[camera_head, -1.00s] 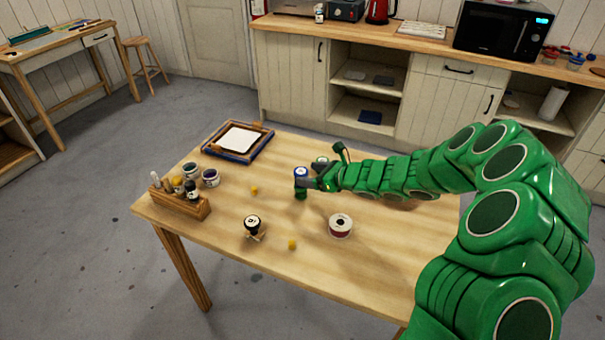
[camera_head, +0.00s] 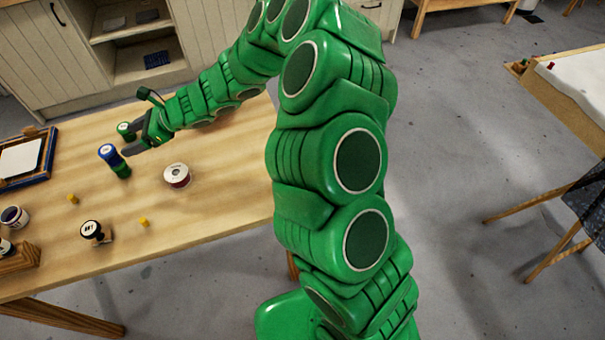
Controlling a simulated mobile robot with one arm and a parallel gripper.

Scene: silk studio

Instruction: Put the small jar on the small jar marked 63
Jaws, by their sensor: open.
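A small jar with a blue body and a pale marked lid (camera_head: 108,151) stands on top of a small green jar (camera_head: 122,171) on the table. The marks on the lid are too small to read. My gripper (camera_head: 134,143) is open and empty, just right of this stack, with its dark fingers pointing left toward it. Another small green jar with a pale lid (camera_head: 124,127) stands behind the stack, close to the gripper. I cannot make out a 63 on any jar.
The wooden table (camera_head: 215,205) also holds a red-rimmed spool (camera_head: 177,176), a black stamp-like piece with a white label (camera_head: 91,230), yellow cubes (camera_head: 144,222), a framed screen (camera_head: 22,160) and a dark-topped pot (camera_head: 14,217). The table's front right is clear.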

